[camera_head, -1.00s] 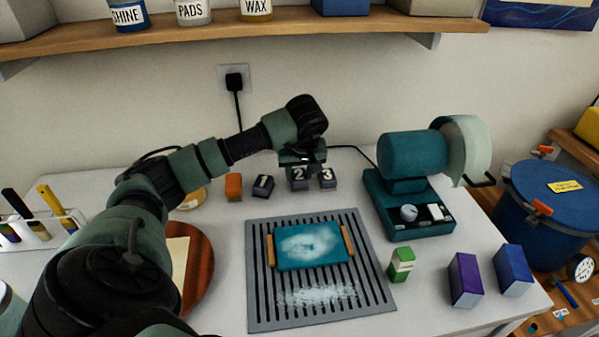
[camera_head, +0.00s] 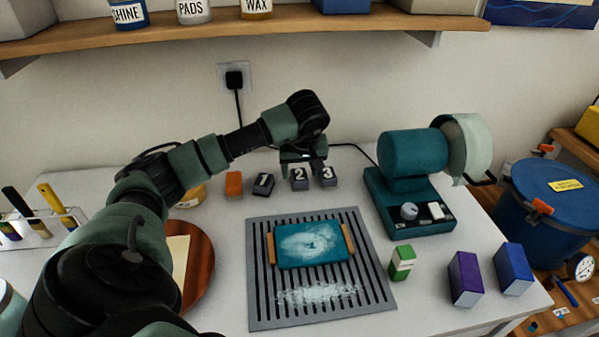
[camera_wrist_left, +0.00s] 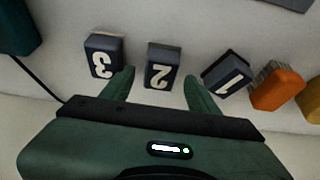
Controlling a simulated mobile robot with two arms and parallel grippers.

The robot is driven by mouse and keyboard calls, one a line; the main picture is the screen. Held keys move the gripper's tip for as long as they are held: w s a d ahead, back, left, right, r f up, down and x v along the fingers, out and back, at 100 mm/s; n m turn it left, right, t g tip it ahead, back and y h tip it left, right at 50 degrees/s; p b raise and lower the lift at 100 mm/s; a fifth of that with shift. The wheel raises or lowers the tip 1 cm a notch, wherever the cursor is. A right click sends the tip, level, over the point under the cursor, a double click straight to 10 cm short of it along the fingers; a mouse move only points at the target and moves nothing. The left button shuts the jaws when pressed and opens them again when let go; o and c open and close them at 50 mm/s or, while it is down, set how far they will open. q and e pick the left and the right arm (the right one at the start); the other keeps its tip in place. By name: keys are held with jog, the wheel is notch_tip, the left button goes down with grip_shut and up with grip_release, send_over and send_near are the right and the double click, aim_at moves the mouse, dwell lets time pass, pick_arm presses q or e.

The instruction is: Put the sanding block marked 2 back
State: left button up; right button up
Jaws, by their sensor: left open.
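The sanding block marked 2 (camera_head: 299,181) stands on the table near the wall, between the block marked 1 (camera_head: 263,186) and the block marked 3 (camera_head: 328,178). In the left wrist view block 2 (camera_wrist_left: 162,66) lies ahead of and between the spread fingertips, with block 3 (camera_wrist_left: 105,56) to the left and block 1 (camera_wrist_left: 227,76) tilted to the right. My left gripper (camera_wrist_left: 160,82) is open and empty, and it sits just above and behind block 2. In the head view the gripper (camera_head: 302,167) partly overlaps the blocks' top. My right gripper is not in view.
An orange block (camera_head: 234,184) stands left of block 1. A slotted grey grate (camera_head: 255,290) holds a teal board (camera_head: 311,246) with white dust. A teal machine (camera_head: 408,190) stands to the right. Green (camera_head: 402,263), purple (camera_head: 465,279) and blue (camera_head: 513,269) blocks are at the front right.

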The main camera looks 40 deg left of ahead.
pick_arm(q)
jog(key=v, duration=1)
jog(key=shift+d+r+b, duration=0.15)
jog(key=shift+r+b, duration=0.15)
jog(key=shift+r, duration=0.05)
jog(key=shift+s+r, duration=0.1)
